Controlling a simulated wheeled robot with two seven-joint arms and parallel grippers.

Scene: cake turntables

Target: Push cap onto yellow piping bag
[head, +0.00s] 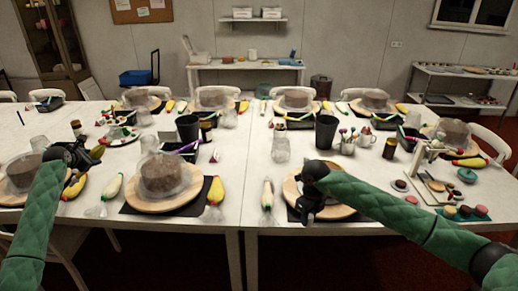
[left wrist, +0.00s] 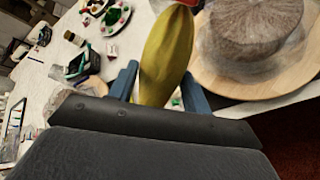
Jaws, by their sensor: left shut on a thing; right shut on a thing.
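My left gripper (head: 78,154) is raised over the left part of the table. It is shut on a yellow piping bag (left wrist: 166,52), which stands up between the blue fingers in the left wrist view. In the head view a bit of this bag (head: 97,153) shows to the right of the gripper. My right gripper (head: 307,210) points down over a round wooden turntable (head: 340,212) at the front middle. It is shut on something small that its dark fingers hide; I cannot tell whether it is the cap. The held bag's tip cannot be made out.
A domed brown cake stands on a turntable (head: 150,205) between the grippers. Other piping bags lie nearby, one yellow (head: 216,190) and one pale (head: 267,195). A black cup (head: 326,131) and a clear jar (head: 281,148) stand behind my right gripper. The tabletop between the turntables is partly free.

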